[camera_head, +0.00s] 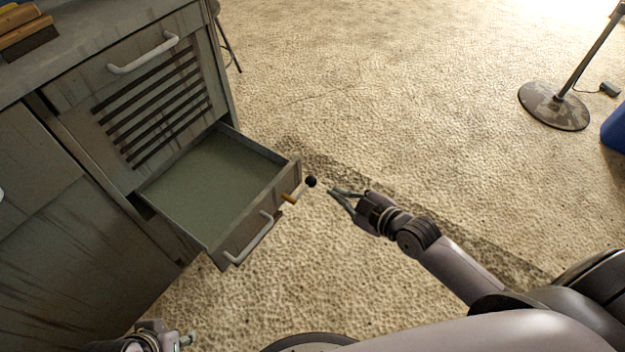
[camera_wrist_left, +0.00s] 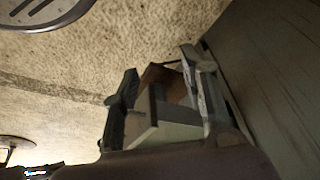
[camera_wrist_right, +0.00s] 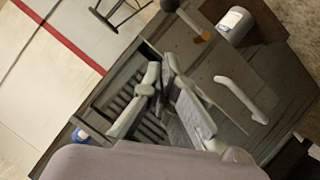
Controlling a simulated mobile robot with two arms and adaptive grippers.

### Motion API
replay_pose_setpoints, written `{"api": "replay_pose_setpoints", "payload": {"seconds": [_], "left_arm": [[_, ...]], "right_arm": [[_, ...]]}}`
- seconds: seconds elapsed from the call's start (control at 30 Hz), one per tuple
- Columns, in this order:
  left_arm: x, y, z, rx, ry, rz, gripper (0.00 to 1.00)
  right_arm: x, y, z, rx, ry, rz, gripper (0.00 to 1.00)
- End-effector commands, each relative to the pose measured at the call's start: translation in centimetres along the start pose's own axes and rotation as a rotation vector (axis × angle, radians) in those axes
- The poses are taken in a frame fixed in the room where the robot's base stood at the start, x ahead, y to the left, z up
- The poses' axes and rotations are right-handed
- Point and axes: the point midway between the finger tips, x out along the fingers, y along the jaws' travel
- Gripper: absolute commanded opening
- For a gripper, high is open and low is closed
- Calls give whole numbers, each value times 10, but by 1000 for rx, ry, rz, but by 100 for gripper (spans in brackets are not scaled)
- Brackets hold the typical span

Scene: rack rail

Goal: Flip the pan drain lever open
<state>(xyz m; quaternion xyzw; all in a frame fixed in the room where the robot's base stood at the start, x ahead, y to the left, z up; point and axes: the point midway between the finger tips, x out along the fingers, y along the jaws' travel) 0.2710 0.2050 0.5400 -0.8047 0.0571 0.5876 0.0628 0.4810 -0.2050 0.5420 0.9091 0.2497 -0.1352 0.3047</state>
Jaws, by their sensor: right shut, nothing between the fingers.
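The pan (camera_head: 205,190) is an open drawer-like tray pulled out from the grey cabinet. My right gripper (camera_head: 333,192) is shut and empty, just right of the knob with a small gap in the head view. My left gripper (camera_head: 187,340) is low at the bottom left, away from the lever; its fingers stand apart in the left wrist view (camera_wrist_left: 160,85).
A pale handle (camera_head: 248,238) sits on the pan's front, and another handle (camera_head: 143,54) is on the drawer above. A white cylinder (camera_wrist_right: 235,24) shows near the lever in the right wrist view. A stand base (camera_head: 553,106) is at far right. The floor right of the pan is clear.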

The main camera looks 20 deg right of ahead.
Motion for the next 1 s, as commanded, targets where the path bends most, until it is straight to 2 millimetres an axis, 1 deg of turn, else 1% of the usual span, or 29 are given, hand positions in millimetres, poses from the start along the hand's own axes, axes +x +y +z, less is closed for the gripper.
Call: {"api": "replay_pose_setpoints", "payload": {"seconds": [0.33,0.47,0.57,0.77,0.87,1.0], "left_arm": [[-2,0,0,0,2,0,40],[0,0,0,0,2,0,40],[4,0,2,0,2,0,40],[16,0,6,0,2,-1,40],[22,2,-6,2,57,2,40],[23,6,-38,6,195,9,40]], "right_arm": [[0,0,-3,-5,6,0,0],[5,0,-2,-4,7,1,0],[17,0,-2,-3,7,2,0],[58,0,-2,-1,9,3,0],[80,-1,-2,-1,9,2,0],[96,0,-2,-2,7,1,0]]}}
